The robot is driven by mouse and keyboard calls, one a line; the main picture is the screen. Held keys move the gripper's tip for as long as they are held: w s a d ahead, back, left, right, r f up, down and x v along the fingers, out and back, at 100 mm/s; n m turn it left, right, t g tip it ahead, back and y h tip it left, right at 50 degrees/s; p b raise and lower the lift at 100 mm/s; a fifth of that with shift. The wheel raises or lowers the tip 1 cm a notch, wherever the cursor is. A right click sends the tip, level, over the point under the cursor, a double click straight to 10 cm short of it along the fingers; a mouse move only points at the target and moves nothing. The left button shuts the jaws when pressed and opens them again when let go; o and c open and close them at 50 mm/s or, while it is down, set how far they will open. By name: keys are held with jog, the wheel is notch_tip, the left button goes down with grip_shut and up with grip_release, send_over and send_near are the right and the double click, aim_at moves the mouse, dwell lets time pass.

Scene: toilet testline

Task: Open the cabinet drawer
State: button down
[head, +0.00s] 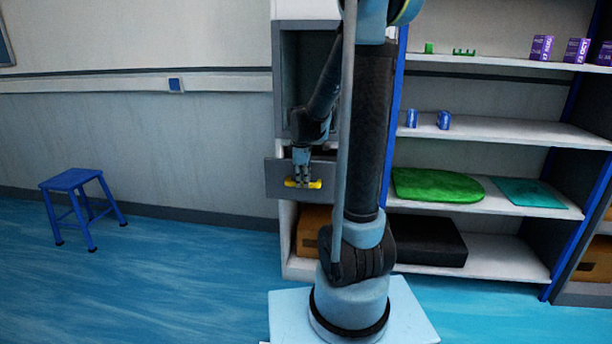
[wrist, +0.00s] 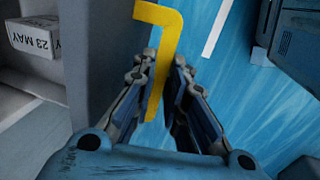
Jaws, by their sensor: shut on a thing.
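The cabinet drawer (head: 272,180) has a grey front and stands out from the cabinet (head: 305,12), partly open. A yellow handle (head: 315,184) runs across its front. My gripper (head: 303,180) is at the handle, reaching down from above. In the wrist view my gripper (wrist: 166,95) has its fingers on both sides of the yellow handle (wrist: 160,50), shut on it. The drawer's grey front (wrist: 90,60) is left of the fingers there. A white box marked "23 MAY" (wrist: 35,37) shows behind it, at the upper left. My arm hides the drawer's right part in the head view.
Shelves (head: 490,128) with blue cans, purple boxes and green mats stand right of the cabinet. A brown box (head: 313,232) sits below the drawer. A blue stool (head: 72,182) stands at the left. The blue floor between stool and cabinet is clear.

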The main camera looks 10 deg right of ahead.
jog(key=shift+s+a, duration=0.25)
jog(key=shift+s, duration=0.5)
jog(key=shift+s+a, duration=0.25)
jog(key=shift+s, duration=0.5)
jog(key=c, duration=1.6)
grip_release()
notch_tip(320, 180, up, 12)
jog(key=s, duration=0.2)
jog(key=shift+a+f, duration=0.15)
jog(key=shift+a, duration=0.15)
jog(key=s+d+f+m, duration=0.3)
jog(key=s+f+m, duration=0.3)
jog(key=s, duration=0.5)
jog(key=s+d+f+m, duration=0.3)
jog(key=s+f+m, duration=0.3)
jog(key=s, duration=0.5)
jog(key=shift+s+d+f+m+y, duration=0.2)
jog(key=shift+s+d+m+y, duration=0.15)
jog(key=shift+m, duration=0.85)
